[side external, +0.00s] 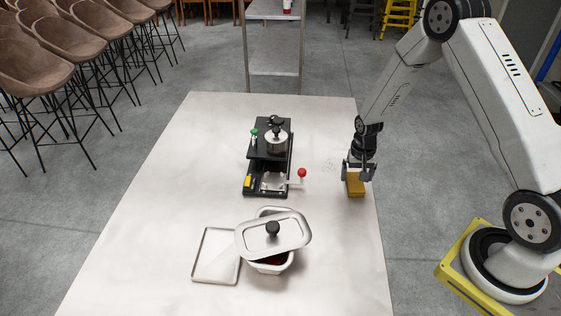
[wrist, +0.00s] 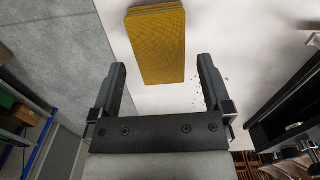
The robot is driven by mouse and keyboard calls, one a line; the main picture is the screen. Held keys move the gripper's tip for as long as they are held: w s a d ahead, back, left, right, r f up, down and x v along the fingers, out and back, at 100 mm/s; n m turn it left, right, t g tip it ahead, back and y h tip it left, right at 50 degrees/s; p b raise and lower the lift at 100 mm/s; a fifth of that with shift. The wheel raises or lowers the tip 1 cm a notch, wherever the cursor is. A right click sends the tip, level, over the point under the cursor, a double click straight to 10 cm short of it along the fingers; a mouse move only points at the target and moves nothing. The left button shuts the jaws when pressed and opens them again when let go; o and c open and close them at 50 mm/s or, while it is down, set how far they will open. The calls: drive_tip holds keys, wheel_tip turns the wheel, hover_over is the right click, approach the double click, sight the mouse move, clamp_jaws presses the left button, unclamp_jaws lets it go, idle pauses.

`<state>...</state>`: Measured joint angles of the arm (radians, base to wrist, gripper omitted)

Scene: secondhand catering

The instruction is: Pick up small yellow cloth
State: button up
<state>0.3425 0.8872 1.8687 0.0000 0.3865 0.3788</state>
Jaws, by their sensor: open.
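The small yellow cloth (side external: 355,184) lies on the right side of the table in the side external view. It looks like a folded, mustard-yellow block. In the wrist view the cloth (wrist: 157,45) shows at the top, just beyond the fingertips and lying roughly lengthwise between their lines. My gripper (side external: 358,172) is right above and beside the cloth's far end. In the wrist view my gripper (wrist: 161,75) has its two fingers spread wide, with nothing between them but table and the near end of the cloth. Whether the fingers touch the cloth cannot be told.
On the pale table (side external: 170,160) a black machine (side external: 268,150) with a red-knobbed lever stands left of my gripper. Nearer are a lidded metal container (side external: 272,237), its lid tilted, and a shallow tray (side external: 216,255). Dark crumbs lie beside the cloth. The table's right edge is close.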

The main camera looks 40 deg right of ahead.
drive_tip(key=shift+f, duration=1.3)
drive_tip(key=c, duration=1.1)
drive_tip(key=shift+r, duration=0.15)
drive_tip(key=shift+w+r, duration=0.1)
drive_tip(key=shift+r, duration=0.65)
drive_tip(key=s+a+r, duration=0.1)
drive_tip(key=s+r, duration=0.2)
drive_tip(key=s, duration=0.1)
drive_tip(key=s+a+r, duration=0.1)
drive_tip(key=s+r, duration=0.3)
drive_tip(key=s, duration=0.1)
drive_tip(key=s+a+r, duration=0.1)
drive_tip(key=s+r, duration=0.3)
drive_tip(key=shift+s+a+r, duration=0.1)
drive_tip(key=shift+s+a, duration=0.25)
drive_tip(key=shift+a, duration=0.05)
